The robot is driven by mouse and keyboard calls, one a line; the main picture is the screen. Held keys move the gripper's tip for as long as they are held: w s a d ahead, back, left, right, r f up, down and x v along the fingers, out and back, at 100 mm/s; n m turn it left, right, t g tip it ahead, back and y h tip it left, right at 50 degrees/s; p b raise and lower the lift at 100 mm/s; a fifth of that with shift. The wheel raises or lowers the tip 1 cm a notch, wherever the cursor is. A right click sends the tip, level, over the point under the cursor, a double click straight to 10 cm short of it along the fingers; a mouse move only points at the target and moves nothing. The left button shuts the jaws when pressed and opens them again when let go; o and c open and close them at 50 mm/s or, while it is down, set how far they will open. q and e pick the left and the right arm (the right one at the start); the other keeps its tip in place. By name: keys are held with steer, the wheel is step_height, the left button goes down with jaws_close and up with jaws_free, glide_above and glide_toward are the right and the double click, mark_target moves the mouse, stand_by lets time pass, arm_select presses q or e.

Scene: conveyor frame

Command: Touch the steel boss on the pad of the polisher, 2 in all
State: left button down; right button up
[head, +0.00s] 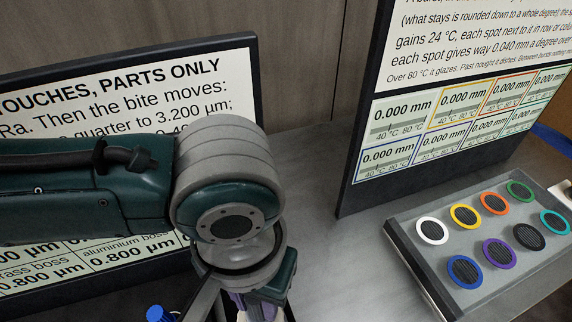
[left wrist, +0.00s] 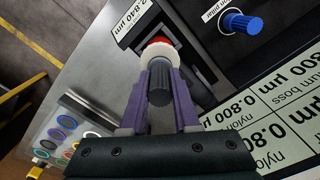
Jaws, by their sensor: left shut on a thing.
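My left gripper (left wrist: 160,118) is shut on a dark grey cylinder, which I take for the steel boss (left wrist: 160,86). Beyond the boss's far end is a round white pad with a red part (left wrist: 160,48), in front of the dark polisher housing (left wrist: 190,60). I cannot tell whether boss and pad touch. A label on the housing reads 2.840 µm. In the head view my left gripper (head: 258,306) is at the bottom edge, mostly hidden by my own wrist; boss and pad are hidden there. My right gripper is not in view.
A sign board (head: 120,90) stands behind my left arm, another (head: 440,120) at the right. A grey panel of coloured ringed spots (head: 470,285) lies at right. The bench between is clear.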

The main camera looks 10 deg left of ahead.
arm_select(q)
steer(key=shift+f+b, duration=0.3)
steer(key=shift+f, duration=0.4)
stand_by(0.5)
step_height(320, 180, up, 5)
steer(key=p, duration=0.5)
steer(key=shift+f+p, duration=0.1)
steer(key=shift+p, duration=0.25)
steer(key=shift+f, duration=0.15)
